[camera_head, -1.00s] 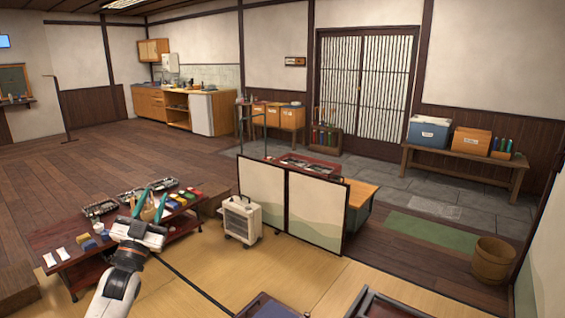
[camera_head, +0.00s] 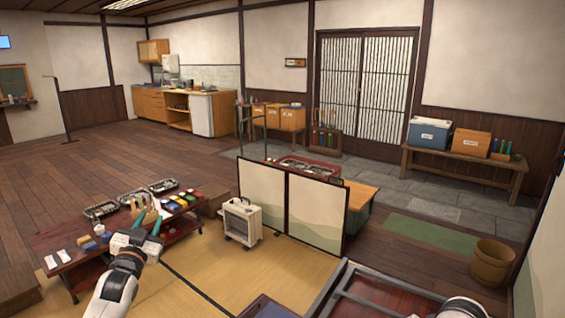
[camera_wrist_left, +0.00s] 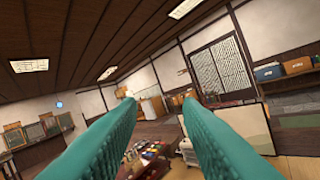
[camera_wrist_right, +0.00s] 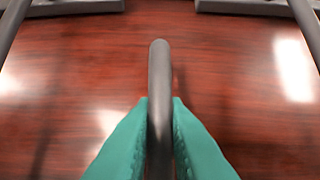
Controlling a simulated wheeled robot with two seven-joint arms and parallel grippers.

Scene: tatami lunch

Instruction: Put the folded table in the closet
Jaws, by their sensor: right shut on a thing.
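The folded table (camera_head: 385,288) shows in part at the bottom right of the head view, a dark frame around a reddish-brown panel. In the right wrist view its glossy red-brown surface (camera_wrist_right: 235,75) fills the picture, with dark bars along it. My right gripper (camera_wrist_right: 160,110) is shut on a dark bar of the table. In the head view only a white piece of my right arm shows, at the bottom right; its fingers are hidden. My left gripper (camera_head: 146,219) is open and empty, its teal fingers apart (camera_wrist_left: 165,110). I cannot make out the closet for sure.
A low table (camera_head: 75,262) with trays and small items stands behind my left gripper. A white heater (camera_head: 240,221) and a folding screen (camera_head: 315,210) stand mid-room. A wooden bucket (camera_head: 492,262) is at the right, near a pale panel (camera_head: 546,235).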

